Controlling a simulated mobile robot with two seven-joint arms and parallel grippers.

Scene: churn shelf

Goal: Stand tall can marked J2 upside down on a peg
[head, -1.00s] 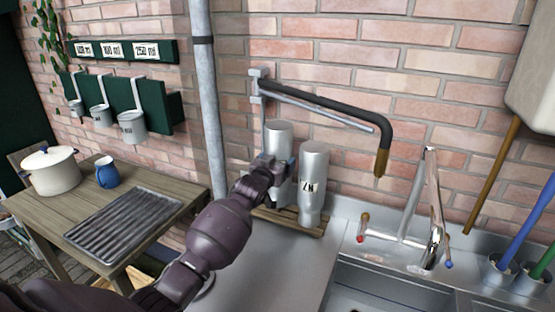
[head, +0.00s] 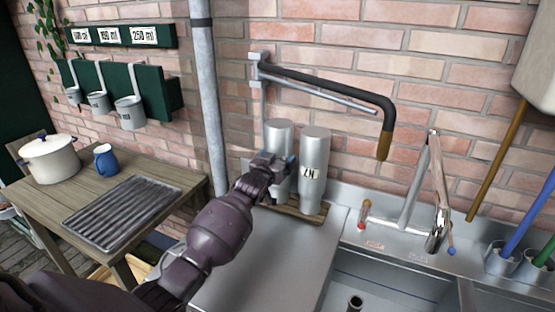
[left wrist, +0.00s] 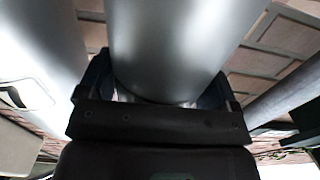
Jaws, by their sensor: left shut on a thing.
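In the head view my left gripper (head: 280,170) is shut on a tall silver can (head: 278,135) above the left part of a wooden rack (head: 318,217). The can stands upright in the picture, flat end up. Its mark is not visible, and its lower end and any peg under it are hidden by my gripper. A second tall can (head: 314,150), its mark upside down, stands close on its right on the rack. In the left wrist view the held can (left wrist: 185,45) fills the middle between the fingers; the marked can (left wrist: 40,45) is at left. My right gripper is not in view.
A swing pipe (head: 340,90) reaches out from the wall above the cans. A tap (head: 435,195) and sink (head: 380,285) are at right. The steel counter (head: 270,260) before the rack is clear. A wooden table (head: 60,205) stands at left.

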